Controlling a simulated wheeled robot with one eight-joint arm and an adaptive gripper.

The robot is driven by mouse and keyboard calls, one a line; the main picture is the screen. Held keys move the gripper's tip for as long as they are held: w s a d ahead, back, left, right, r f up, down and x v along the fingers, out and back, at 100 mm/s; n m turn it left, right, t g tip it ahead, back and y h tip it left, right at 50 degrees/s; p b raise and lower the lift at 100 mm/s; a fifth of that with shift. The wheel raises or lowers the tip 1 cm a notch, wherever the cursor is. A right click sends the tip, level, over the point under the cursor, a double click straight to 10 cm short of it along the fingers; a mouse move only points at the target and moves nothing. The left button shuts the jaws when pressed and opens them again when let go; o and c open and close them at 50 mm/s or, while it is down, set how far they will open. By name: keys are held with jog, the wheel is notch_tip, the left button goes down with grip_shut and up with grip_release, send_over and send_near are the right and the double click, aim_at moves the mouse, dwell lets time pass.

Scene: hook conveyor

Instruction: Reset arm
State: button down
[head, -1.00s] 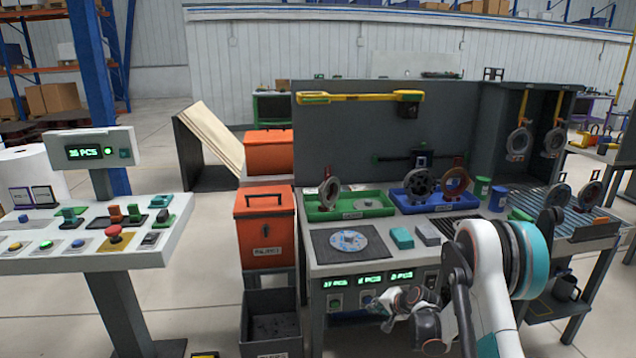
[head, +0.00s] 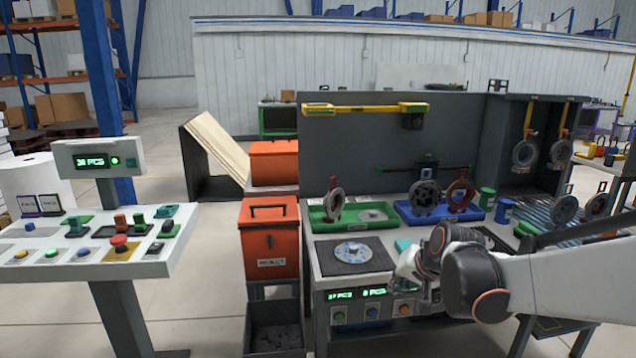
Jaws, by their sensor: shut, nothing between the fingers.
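My gripper (head: 405,275) is at the front edge of the grey workbench (head: 322,278), in front of its right-hand counters and buttons. It is shut and holds nothing. It is small and partly blends with the bench behind it. My white arm comes in from the right edge of the head view and lies nearly level, hiding the right front of the bench. A grey-blue disc (head: 352,252) lies on the dark mat (head: 325,262), left of my gripper and apart from it.
A green tray (head: 374,227) and a blue tray (head: 404,215) hold ring parts behind the mat. Orange bins (head: 270,245) stand left of the bench. A white control panel (head: 150,265) is further left. Hanging rings (head: 524,152) are at the back right. Open floor lies between panel and bins.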

jog(key=s+d+r+n+h, duration=0.1)
jog(key=s+r+n+h, duration=0.1)
jog(key=s, duration=2.6)
jog(key=shift+r+n, duration=0.6)
jog(key=shift+n, duration=0.5)
jog(key=shift+d, duration=0.15)
